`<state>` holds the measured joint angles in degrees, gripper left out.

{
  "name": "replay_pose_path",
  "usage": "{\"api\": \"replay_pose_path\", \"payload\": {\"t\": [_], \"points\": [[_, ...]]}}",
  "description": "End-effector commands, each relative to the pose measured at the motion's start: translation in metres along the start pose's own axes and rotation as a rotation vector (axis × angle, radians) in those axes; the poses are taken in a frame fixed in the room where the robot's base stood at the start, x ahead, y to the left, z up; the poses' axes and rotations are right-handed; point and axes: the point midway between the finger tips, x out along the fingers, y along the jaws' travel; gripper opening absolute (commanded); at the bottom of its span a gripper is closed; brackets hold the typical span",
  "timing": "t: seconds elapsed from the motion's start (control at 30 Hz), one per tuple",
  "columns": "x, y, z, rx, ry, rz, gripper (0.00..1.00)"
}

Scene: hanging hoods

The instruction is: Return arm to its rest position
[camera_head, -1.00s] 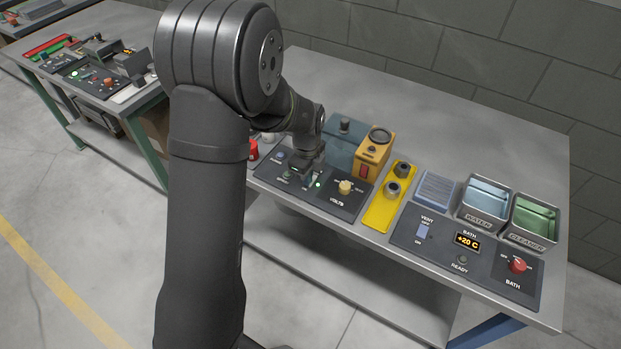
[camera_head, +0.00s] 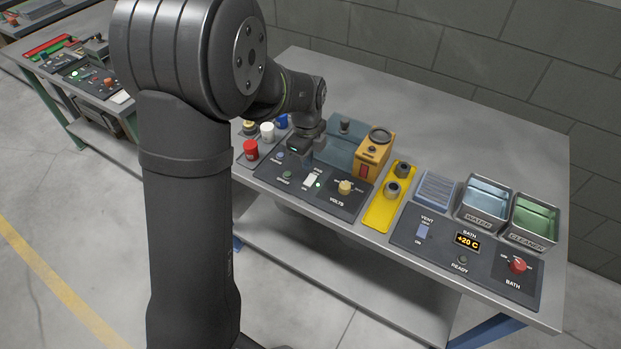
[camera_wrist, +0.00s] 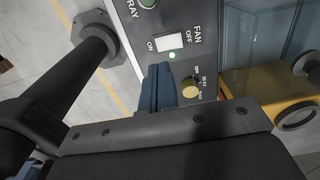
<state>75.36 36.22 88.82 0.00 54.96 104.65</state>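My gripper (camera_head: 303,152) hangs above the back edge of the dark control panel (camera_head: 328,203), clear of the switches. In the wrist view its narrow blue-grey fingers (camera_wrist: 157,88) are together with nothing visible between them. The white FAN rocker switch (camera_head: 310,181) and a lit green lamp (camera_head: 318,185) beside it are below the gripper. They also show in the wrist view as the FAN switch (camera_wrist: 170,41) and green lamp (camera_wrist: 172,56). The yellow VOLTS knob (camera_head: 345,188) is to their right.
A blue-grey box (camera_head: 342,140) and an orange device (camera_head: 373,153) stand close right of the gripper. Red (camera_head: 250,149) and white (camera_head: 267,131) items stand to its left. WATER (camera_head: 486,203) and CLEANER (camera_head: 532,221) tubs are at right. The table's back is clear.

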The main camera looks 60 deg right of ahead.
Motion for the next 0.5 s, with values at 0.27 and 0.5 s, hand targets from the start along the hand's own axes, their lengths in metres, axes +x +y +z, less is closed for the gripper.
{"api": "replay_pose_path", "payload": {"t": [0.27,0.5], "points": [[-0.002,0.0,0.0,0.0,0.0,0.0,0.0],[0.009,0.001,0.0,0.0,0.001,0.002,0.0]]}}
